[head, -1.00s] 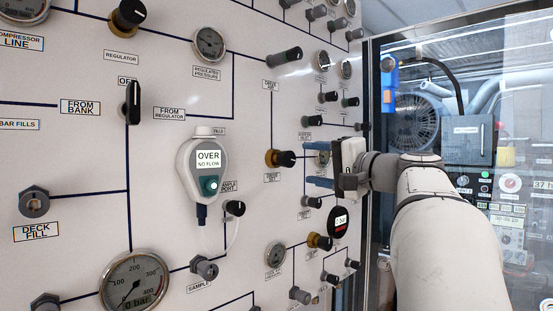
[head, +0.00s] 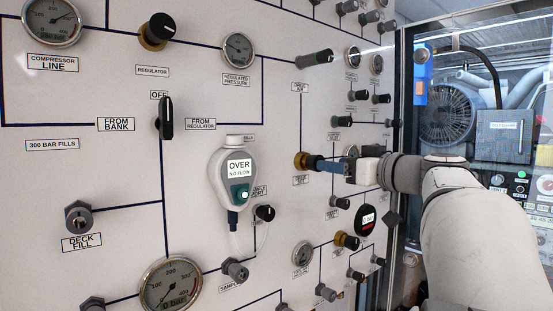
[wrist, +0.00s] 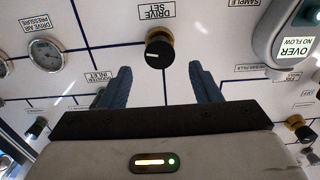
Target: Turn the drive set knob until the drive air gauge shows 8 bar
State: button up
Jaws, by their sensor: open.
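The drive set knob (head: 303,161) is black on a brass base, above its label in the head view. In the wrist view the drive set knob (wrist: 159,48) sits centrally beyond the fingertips, with a pale mark on its face. My gripper (head: 330,164) is open in front of the panel, its fingers reaching toward the knob. In the wrist view my gripper (wrist: 161,76) has its fingers apart, one each side below the knob, with nothing between them. The drive air gauge (wrist: 43,58) is at the wrist view's left, its reading too small to tell. My gripper partly hides it in the head view.
A handheld meter (head: 236,176) reading OVER NO FLOW hangs left of the knob. A round digital display (head: 366,220) and several other knobs lie below and right. A glass-fronted cabinet (head: 500,60) stands at the right. Free room lies in front of the panel's left part.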

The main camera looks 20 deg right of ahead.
aim_at(315, 163)
jog(key=p+x, duration=0.1)
jog(key=x, duration=0.4)
jog(key=c, duration=0.9)
jog(key=shift+a, duration=0.3)
jog(key=shift+c, duration=0.5)
jog(key=shift+w+d, duration=0.1)
jog(key=shift+d, duration=0.15)
